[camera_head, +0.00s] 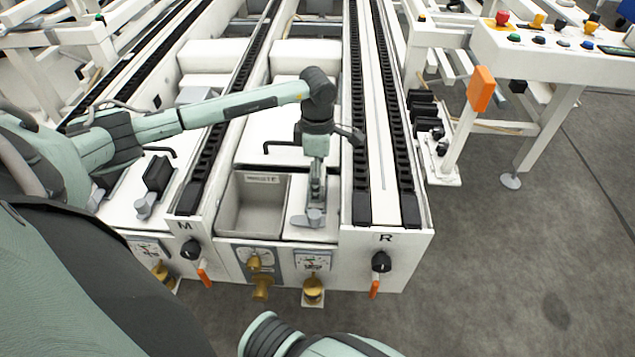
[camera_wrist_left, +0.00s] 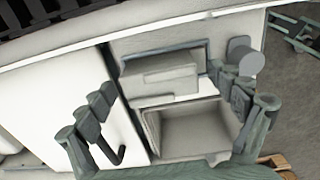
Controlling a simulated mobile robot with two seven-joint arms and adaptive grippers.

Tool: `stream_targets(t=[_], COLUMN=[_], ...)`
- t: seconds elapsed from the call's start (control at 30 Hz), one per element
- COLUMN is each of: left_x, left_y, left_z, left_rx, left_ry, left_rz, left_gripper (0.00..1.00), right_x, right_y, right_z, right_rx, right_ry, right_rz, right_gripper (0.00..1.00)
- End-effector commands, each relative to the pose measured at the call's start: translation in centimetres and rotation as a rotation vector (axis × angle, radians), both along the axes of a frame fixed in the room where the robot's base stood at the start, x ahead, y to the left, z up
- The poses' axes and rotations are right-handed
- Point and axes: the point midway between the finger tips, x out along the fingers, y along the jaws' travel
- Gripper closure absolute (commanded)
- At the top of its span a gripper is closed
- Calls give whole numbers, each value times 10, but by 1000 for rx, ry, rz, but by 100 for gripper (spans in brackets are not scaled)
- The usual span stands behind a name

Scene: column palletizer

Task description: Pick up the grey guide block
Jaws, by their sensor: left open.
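The grey guide block (camera_wrist_left: 165,75) is a stepped, light grey block on the white machine deck, seen in the left wrist view beside an open bin. My left gripper (camera_wrist_left: 168,92) is open, with one finger to each side of the block in that view. I cannot tell whether a finger touches it. In the head view my left gripper (camera_head: 317,188) points straight down over the deck right of the bin and hides most of the block. My right gripper is not in view; only part of my right arm shows at the bottom edge.
The open grey bin (camera_head: 250,204) lies left of my left gripper. A grey round knob (camera_head: 315,217) stands close in front of it. Black toothed rails (camera_head: 360,150) run to the right. A black block (camera_head: 158,172) stands on the left deck. Open floor lies right.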

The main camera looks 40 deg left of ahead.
Motion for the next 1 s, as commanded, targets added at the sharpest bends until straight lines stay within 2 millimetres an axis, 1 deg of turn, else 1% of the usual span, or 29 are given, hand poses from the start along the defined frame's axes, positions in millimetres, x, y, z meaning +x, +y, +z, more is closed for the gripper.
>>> stream_targets(t=[0.07, 0.23, 0.27, 0.6, 0.7, 1.0], left_x=[0, 0, 0, 0, 0, 1], left_y=[0, 0, 0, 0, 0, 0], left_z=[-5, -5, -5, -5, -5, -2], left_rx=[0, 1, 1, 0, 0, -1], left_ry=[0, -2, -1, -1, -2, -3], left_rz=[1, 0, 0, 1, 1, 0], left_gripper=[7, 7, 9, 52, 62, 62], right_x=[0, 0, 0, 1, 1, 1], right_y=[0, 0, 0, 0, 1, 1], right_z=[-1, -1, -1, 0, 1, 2], right_rx=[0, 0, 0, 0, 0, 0], right_ry=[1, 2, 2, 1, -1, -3], right_rz=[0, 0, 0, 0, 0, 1], right_gripper=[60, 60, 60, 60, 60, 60])
